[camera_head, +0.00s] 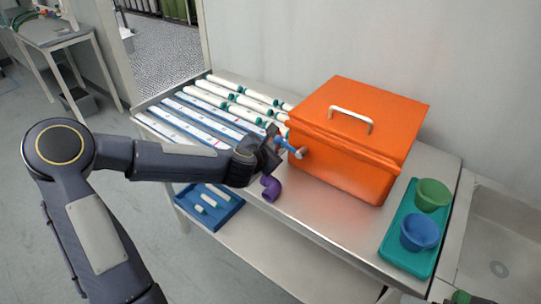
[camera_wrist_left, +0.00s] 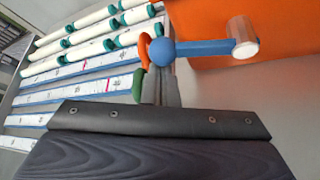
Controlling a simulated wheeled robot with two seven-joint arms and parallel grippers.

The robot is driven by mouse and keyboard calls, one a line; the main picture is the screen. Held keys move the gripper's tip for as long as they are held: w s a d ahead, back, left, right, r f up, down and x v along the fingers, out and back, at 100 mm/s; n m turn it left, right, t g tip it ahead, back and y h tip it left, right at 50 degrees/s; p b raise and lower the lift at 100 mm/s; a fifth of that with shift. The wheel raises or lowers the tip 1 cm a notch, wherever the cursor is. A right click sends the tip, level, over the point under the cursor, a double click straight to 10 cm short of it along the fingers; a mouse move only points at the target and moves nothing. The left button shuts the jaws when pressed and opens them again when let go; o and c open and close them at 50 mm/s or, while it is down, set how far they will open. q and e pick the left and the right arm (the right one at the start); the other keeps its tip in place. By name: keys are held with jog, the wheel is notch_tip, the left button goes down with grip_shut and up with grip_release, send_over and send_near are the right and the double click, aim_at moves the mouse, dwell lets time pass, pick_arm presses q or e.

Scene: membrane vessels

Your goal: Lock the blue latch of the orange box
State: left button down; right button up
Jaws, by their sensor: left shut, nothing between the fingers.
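The orange box (camera_head: 345,140) stands closed on the metal table, with a white handle on its lid. Its blue latch (camera_head: 290,148) sticks out from the left part of its front side. In the left wrist view the latch (camera_wrist_left: 205,49) is a blue bar with a round blue knob at one end and a pale cylinder at the other. My left gripper (camera_head: 273,147) is shut and empty, close beside the latch. In the wrist view its grey fingers are partly hidden behind the knob; I cannot tell whether they touch it.
White tubes with green ends (camera_head: 237,99) and long blue-edged strips (camera_head: 190,121) lie left of the box. A purple elbow piece (camera_head: 271,188) lies near the table's front edge. A teal tray (camera_head: 399,254) with green and blue cups is on the right. A sink is beyond.

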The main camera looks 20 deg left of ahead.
pick_arm(q)
jog(key=r+m+b, duration=0.1)
jog(key=d+r+m+t+y+b, duration=0.1)
jog(key=shift+s+r+b, duration=0.1)
jog(key=shift+r+b, duration=0.05)
jog(key=shift+b, duration=0.25)
jog(key=shift+s+d+r+m+t+y+b, duration=0.15)
jog(key=shift+d+r+m+t+y+b, duration=0.2)
jog(key=shift+r+m+t+y+b, duration=0.6)
jog(key=shift+s+d+r+m+t+y+b, duration=0.3)
jog(key=shift+d+r+m+t+b, duration=0.4)
jog(key=shift+m+b, duration=0.7)
jog(key=shift+s+d+r+m+t+y+b, duration=0.25)
jog(key=shift+d+m+t+b, duration=0.5)
jog(key=shift+b, duration=1.05)
jog(key=shift+s+d+r+m+t+y+b, duration=0.25)
jog(key=shift+d+r+m+t+b, duration=0.2)
jog(key=shift+d+m+b, duration=0.8)
pick_arm(e)
notch_tip(320, 180, down, 15)
jog(key=shift+r+b, duration=0.15)
jog(key=shift+b, duration=0.2)
pick_arm(q)
jog(key=shift+s+a+r+m, duration=0.1)
jog(key=shift+a+m, duration=0.25)
